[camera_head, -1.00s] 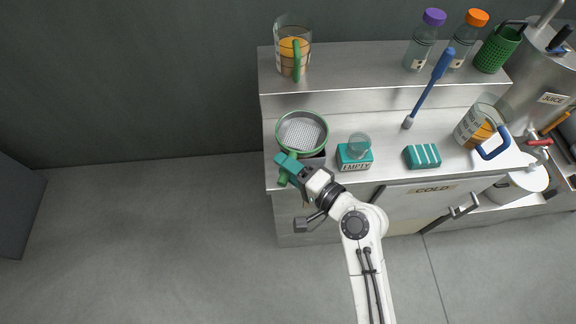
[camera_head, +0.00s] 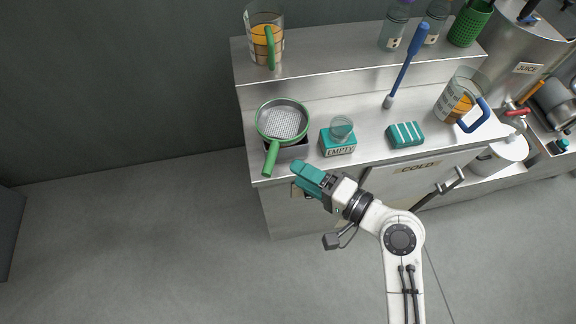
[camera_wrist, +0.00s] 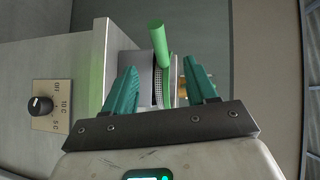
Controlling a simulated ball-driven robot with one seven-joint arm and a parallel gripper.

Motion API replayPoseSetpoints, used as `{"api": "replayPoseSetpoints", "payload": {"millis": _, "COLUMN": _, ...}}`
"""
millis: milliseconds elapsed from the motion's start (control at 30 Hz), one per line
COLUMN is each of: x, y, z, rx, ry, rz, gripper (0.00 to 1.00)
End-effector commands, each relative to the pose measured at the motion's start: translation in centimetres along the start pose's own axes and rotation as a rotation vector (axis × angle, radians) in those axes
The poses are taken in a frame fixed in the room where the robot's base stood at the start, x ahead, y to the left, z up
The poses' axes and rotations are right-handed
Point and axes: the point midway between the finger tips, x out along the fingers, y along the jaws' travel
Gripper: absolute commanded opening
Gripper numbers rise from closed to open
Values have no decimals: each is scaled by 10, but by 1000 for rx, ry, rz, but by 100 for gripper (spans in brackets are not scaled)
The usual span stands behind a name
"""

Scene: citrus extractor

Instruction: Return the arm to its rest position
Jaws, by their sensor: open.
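My gripper (camera_head: 306,178) has teal fingers and is in front of the counter's front edge, below and right of the green strainer handle in the head view. In the wrist view my gripper (camera_wrist: 160,90) is open, with nothing between its fingers. The green-rimmed strainer (camera_head: 283,121) rests over a grey metal container (camera_head: 293,151) on the counter, its handle sticking out past the front edge. In the wrist view the green handle (camera_wrist: 159,45) shows beyond the fingertips, apart from them. My arm reaches up from the bottom of the head view.
The steel counter (camera_head: 364,115) holds a teal EMPTY box (camera_head: 338,146) with a small glass on it, a striped teal block (camera_head: 405,135), a blue-handled brush (camera_head: 408,65) and a blue-handled jug (camera_head: 457,100). A control knob (camera_wrist: 41,106) is on the cabinet front. The floor at left is clear.

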Motion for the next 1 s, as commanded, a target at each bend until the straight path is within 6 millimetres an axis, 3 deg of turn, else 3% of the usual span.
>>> {"api": "replayPoseSetpoints", "payload": {"millis": 200, "x": -16, "y": 0, "z": 0, "rx": -1, "ry": 0, "rz": -1, "gripper": 57}}
{"api": "replayPoseSetpoints", "payload": {"millis": 800, "x": -16, "y": 0, "z": 0, "rx": -4, "ry": -1, "rz": 4, "gripper": 57}}
{"api": "replayPoseSetpoints", "payload": {"millis": 900, "x": -23, "y": 11, "z": 2, "rx": -43, "ry": -5, "rz": 55, "gripper": 57}}
{"api": "replayPoseSetpoints", "payload": {"millis": 1000, "x": -43, "y": 38, "z": 6, "rx": -134, "ry": -21, "rz": 192, "gripper": 57}}
